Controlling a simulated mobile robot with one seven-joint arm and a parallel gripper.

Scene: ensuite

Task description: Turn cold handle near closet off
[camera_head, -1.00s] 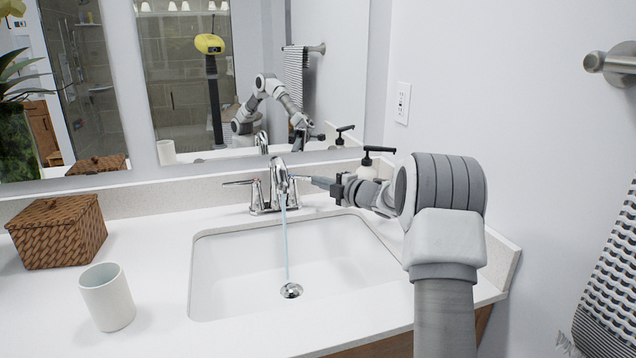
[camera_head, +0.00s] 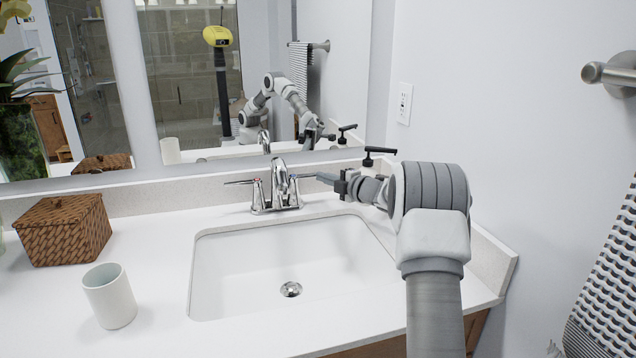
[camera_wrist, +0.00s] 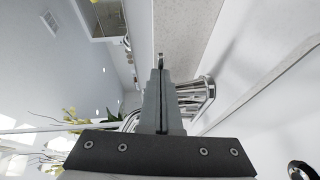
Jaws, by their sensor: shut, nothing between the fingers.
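The chrome faucet (camera_head: 278,188) stands behind the sink, with a lever handle on each side of its spout. The left handle (camera_head: 240,182) points left. The right handle (camera_head: 304,176) points right, and its outer end meets the tip of my gripper (camera_head: 322,177); I cannot tell whether they touch. No water runs from the spout. In the wrist view my gripper (camera_wrist: 160,85) is shut and empty, with chrome faucet parts (camera_wrist: 195,95) just right of the fingers and a small metal tip beyond them.
The white sink (camera_head: 270,265) is empty, with a drain in its floor. A white cup (camera_head: 109,297) and a wicker box (camera_head: 63,230) stand on the left counter. A dark-topped pump bottle (camera_head: 378,153) is behind my wrist. A mirror (camera_head: 190,110) is behind the counter.

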